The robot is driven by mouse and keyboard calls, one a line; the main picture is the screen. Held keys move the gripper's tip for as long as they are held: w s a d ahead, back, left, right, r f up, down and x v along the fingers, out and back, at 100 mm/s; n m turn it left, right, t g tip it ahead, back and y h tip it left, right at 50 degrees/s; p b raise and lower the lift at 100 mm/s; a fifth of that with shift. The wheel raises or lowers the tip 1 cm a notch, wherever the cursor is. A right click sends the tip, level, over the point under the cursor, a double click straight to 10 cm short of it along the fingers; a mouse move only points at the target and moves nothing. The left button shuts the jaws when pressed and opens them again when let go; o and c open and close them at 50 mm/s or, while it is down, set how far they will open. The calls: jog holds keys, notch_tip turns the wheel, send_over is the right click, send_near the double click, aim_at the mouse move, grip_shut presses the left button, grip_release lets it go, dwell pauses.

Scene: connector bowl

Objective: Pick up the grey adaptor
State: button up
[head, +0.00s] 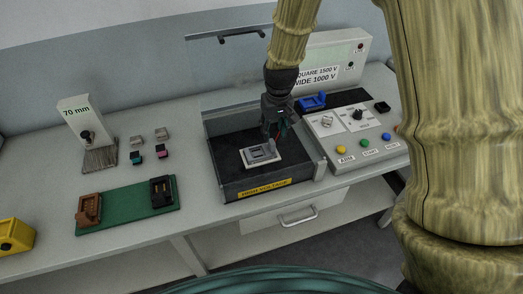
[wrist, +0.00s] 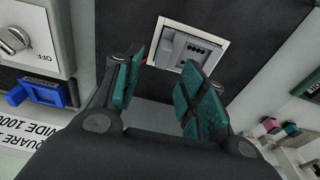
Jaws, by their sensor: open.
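A grey adaptor (head: 262,153) sits in a pale square frame on the dark floor of the black test box (head: 228,172). In the wrist view the adaptor (wrist: 190,50) shows several dark holes in its face, and the pale frame surrounds it. My gripper (head: 271,132) hangs just above and behind it in the head view. In the wrist view my gripper (wrist: 162,82) has its teal-padded fingers spread with nothing between them. The adaptor lies beyond the fingertips, and the right finger comes close to its lower edge.
Left are a green board (head: 128,208) with brown and black connectors, small grey, teal and pink pieces, a 70 mm block (head: 80,115) and a yellow object (head: 14,237).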

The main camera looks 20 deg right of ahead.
aim_at(272, 141)
jog(key=shift+w+f, duration=0.1)
jog(key=shift+f, duration=0.3)
jog(key=shift+s+f, duration=0.2)
jog(key=shift+s, duration=0.05)
jog(key=shift+w+a+f+p, duration=0.1)
jog(key=shift+f+p, duration=0.4)
jog(key=shift+f, duration=0.2)
jog(key=shift+w+a+f+p, duration=0.1)
jog(key=shift+f+p, duration=0.4)
jog(key=shift+f, duration=0.15)
jog(key=shift+w+f+p, duration=0.15)
jog(key=shift+f+p, duration=0.15)
jog(key=shift+f, duration=0.9)
grip_shut()
